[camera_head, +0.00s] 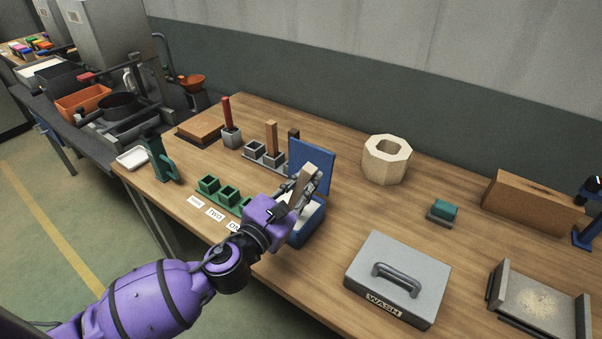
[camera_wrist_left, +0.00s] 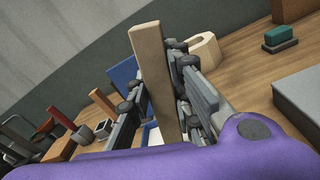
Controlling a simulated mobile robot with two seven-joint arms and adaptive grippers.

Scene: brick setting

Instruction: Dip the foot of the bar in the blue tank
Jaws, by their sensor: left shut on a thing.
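My left gripper (camera_head: 308,192) is shut on a pale wooden bar (camera_head: 304,181), which stands up between the fingers, slightly tilted. In the left wrist view the bar (camera_wrist_left: 154,75) rises well above the fingers. The blue tank (camera_head: 301,233) is below the gripper, with its blue lid (camera_head: 312,166) raised behind. The tank's inside shows pale. The bar's foot is hidden behind the gripper and my arm, so I cannot tell if it is inside the tank. My right gripper is not in view.
Green square cups (camera_head: 228,194) with label cards stand left of the tank. Behind are grey holders with a red bar (camera_head: 226,112) and an orange-brown bar (camera_head: 271,138). A grey lidded box marked WASH (camera_head: 398,278) stands right. An octagonal pale ring (camera_head: 386,160) stands behind.

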